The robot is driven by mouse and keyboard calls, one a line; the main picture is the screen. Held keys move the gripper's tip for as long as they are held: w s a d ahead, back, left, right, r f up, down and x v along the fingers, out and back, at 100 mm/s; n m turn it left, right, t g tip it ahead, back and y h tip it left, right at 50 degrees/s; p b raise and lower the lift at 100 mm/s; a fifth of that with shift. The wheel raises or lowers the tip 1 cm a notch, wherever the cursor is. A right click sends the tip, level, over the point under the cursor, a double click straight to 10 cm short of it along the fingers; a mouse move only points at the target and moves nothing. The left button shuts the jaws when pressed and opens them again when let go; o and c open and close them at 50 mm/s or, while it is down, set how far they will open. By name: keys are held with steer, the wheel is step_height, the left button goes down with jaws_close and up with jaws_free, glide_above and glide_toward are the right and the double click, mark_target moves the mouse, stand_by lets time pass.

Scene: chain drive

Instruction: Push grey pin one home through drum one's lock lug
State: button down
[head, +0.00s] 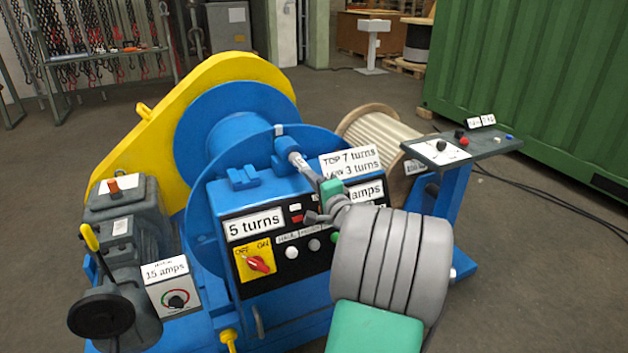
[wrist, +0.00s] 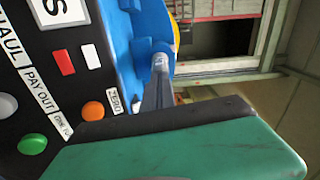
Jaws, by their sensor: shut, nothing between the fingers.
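The lock lug (head: 287,150) is a blue block at the rim of blue drum one (head: 240,120). The grey pin (head: 303,166) stands out of the lug, slanting toward my gripper; how deep it sits cannot be told. In the wrist view the pin (wrist: 160,78) shows as a grey rod between the blue lug (wrist: 152,50) and my green finger. My gripper (head: 326,187) is shut and empty, at the pin's near end; whether it touches the pin cannot be told. In the wrist view the gripper's green finger (wrist: 175,145) hides the pin's near end.
The control box (head: 265,240), with labels and a red switch (head: 258,264), lies just below my gripper. A yellow guard (head: 140,140) and motor (head: 125,215) stand at left. A grey console (head: 465,147) and wooden reel (head: 375,135) stand at right.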

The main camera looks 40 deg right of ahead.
steer(key=shift+w+d, duration=0.15)
steer(key=shift+w, duration=0.35)
steer(key=v, duration=1.1)
steer(key=w+a+n+g+y+p, duration=0.3)
steer(key=a+n+p, duration=0.15)
steer(key=a, duration=0.55)
steer(key=w+a+n+g+y+p, duration=0.35)
steer(key=a+n, duration=0.25)
steer(key=a, duration=0.4)
steer(key=s+a+r+n+g+p, duration=0.3)
steer(key=s+a+n+p, duration=0.1)
steer(key=s+a, duration=0.2)
steer(key=s+a+r+n+g+h+p, duration=0.1)
steer(key=s+a+r+n+g+p, duration=0.2)
steer(key=s+a, duration=0.4)
steer(key=shift+s+a+n+g+p, duration=0.15)
steer(key=shift+s+n+g+p, duration=0.7)
steer(key=shift+n+p, duration=0.35)
